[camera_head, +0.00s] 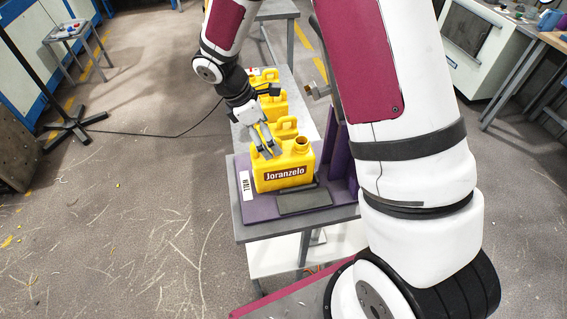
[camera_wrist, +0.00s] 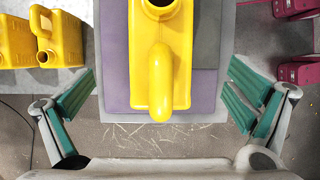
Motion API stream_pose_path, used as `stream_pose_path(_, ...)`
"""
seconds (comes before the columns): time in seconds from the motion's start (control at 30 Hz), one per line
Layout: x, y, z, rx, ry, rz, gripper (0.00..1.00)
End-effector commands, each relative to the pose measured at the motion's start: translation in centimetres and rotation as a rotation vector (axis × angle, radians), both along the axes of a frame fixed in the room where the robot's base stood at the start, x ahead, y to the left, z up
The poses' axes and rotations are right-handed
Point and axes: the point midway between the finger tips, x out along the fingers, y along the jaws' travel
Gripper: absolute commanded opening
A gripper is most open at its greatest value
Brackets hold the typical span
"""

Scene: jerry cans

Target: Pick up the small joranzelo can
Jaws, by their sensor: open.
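A yellow can (camera_head: 285,165) with a dark "Joranzelo" label stands upright on a purple mat (camera_head: 259,211) on a grey table. It has an open round neck and a top handle. In the wrist view, the can (camera_wrist: 160,70) is in the middle, its handle pointing toward the palm. My gripper (camera_head: 268,152) is at the can's left top side in the head view. In the wrist view, my gripper (camera_wrist: 162,82) is open, with green-padded fingers wide apart on either side of the can. Gaps show on both sides. Whether the fingertips reach handle height is unclear.
More yellow cans (camera_head: 272,104) stand behind on the table; in the wrist view, yellow cans (camera_wrist: 58,38) are at the left. A purple upright panel (camera_head: 338,150) is right of the can. A dark grey pad (camera_head: 304,201) lies in front. Open floor is at left.

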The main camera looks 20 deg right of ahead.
Motion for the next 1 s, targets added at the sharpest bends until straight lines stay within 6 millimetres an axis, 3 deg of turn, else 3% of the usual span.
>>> stream_pose_path(0.7, -0.8, -3.0, -6.7, 0.000, 0.000, -0.001, 0.98)
stream_pose_path(1.0, -0.7, -3.2, -7.2, 0.000, -0.002, -0.001, 0.98)
